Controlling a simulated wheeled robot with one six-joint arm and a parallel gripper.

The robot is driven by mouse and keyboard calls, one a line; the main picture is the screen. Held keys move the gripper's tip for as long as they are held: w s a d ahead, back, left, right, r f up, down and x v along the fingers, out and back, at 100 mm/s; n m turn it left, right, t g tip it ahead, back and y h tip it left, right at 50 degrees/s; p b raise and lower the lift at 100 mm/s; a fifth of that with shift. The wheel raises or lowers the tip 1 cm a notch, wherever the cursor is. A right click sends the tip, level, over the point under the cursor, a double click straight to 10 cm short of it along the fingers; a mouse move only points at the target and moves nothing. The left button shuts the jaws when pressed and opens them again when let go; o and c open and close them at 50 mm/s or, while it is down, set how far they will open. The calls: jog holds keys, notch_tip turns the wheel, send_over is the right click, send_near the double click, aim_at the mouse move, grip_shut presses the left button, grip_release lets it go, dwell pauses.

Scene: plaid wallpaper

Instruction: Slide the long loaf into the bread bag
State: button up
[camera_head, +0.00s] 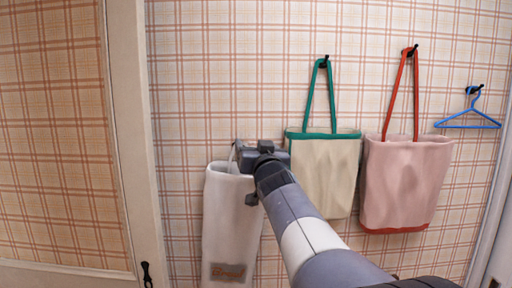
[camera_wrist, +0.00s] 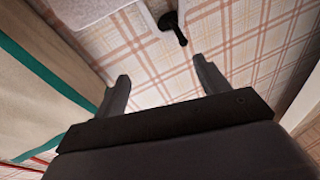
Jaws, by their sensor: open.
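The white bread bag (camera_head: 231,215) with a brown "Bread" label hangs on the wall in the head view. Its pale strap (camera_head: 232,154) rises from the bag's mouth. My gripper (camera_head: 241,152) is at the bag's top right, by the strap; the arm hides part of the bag's right edge. In the wrist view my gripper (camera_wrist: 160,78) is open with nothing between its fingers. A pale fabric part, apparently of the bread bag (camera_wrist: 82,10), and a dark hook (camera_wrist: 174,28) lie beyond the fingertips. No loaf shows in either view; the bag's inside is hidden.
A cream bag (camera_head: 325,170) with green trim hangs just right of my gripper and also fills the wrist view's left side (camera_wrist: 35,95). A pink bag (camera_head: 405,180) and a blue hanger (camera_head: 470,120) hang farther right. A white door frame (camera_head: 130,130) stands left.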

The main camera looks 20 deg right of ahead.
jog(key=v, duration=1)
jog(key=shift+s, duration=0.4)
jog(key=shift+w, duration=0.1)
jog(key=r+p+x, duration=0.1)
jog(key=x, duration=0.9)
jog(key=shift+w, duration=0.25)
dwell(0.5)
